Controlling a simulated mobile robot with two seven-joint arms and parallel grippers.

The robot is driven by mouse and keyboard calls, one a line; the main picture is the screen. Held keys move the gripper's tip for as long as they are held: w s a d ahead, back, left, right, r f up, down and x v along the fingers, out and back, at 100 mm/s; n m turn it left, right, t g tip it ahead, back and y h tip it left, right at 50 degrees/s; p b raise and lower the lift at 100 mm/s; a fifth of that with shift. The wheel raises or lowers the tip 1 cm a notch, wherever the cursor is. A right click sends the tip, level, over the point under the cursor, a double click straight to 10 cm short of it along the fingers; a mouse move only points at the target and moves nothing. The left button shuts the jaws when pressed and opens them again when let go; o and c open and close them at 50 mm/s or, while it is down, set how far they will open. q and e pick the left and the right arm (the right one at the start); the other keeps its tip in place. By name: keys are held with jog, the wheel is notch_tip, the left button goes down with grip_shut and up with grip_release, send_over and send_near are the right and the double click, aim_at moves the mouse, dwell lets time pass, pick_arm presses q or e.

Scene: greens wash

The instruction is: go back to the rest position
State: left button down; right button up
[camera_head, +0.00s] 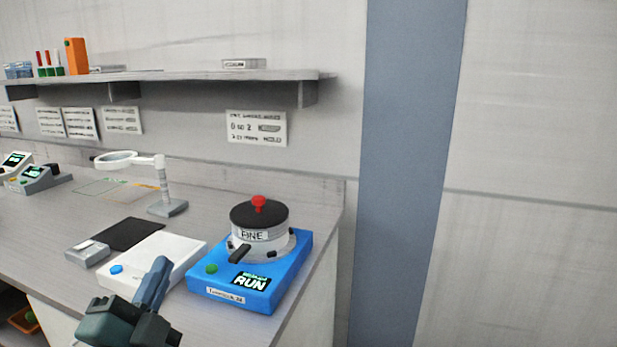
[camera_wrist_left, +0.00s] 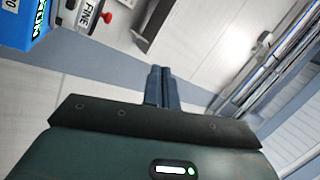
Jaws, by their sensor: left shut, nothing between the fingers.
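My left gripper (camera_head: 154,283) comes in at the bottom of the head view, in front of the white device. Its fingers are together and hold nothing. In the left wrist view the closed blue-grey fingers (camera_wrist_left: 161,84) point toward the wall and floor area, with nothing between them. My right gripper is in neither view.
A blue machine (camera_head: 238,290) with a round black-lidded pot (camera_head: 262,218) stands at the bench's right end; its screen reads RUN. A white device (camera_head: 150,262), black mat (camera_head: 125,234) and magnifier lamp (camera_head: 160,185) are left of it. A shelf (camera_head: 200,77) runs above.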

pick_arm(q)
jog(key=s+a+f+n+g+y, duration=0.25)
jog(key=f+n+g, duration=0.25)
jog(key=f, duration=0.4)
jog(key=s+a+f+n+g+y, duration=0.25)
jog(key=f+n+g, duration=0.2)
jog(key=f, duration=0.45)
jog(key=s+d+f+n+g+h, duration=0.1)
jog(key=s+d+f+g+h, duration=0.1)
jog(key=s+f+g, duration=0.5)
jog(key=s+d+f+n+g+h, duration=0.1)
jog(key=s+d+f+n+g, duration=0.15)
jog(key=s+f, duration=0.45)
jog(key=w+d+r+m+t+h+p, duration=0.1)
jog(key=w+d+r+t+h+p, duration=0.1)
jog(key=d+t+p, duration=0.4)
jog(key=w+t+h+p, duration=0.1)
jog(key=w, duration=0.1)
jog(key=shift+w+d+r+m, duration=0.15)
jog(key=shift+w+d+m, duration=0.2)
jog(key=shift+w+m, duration=0.05)
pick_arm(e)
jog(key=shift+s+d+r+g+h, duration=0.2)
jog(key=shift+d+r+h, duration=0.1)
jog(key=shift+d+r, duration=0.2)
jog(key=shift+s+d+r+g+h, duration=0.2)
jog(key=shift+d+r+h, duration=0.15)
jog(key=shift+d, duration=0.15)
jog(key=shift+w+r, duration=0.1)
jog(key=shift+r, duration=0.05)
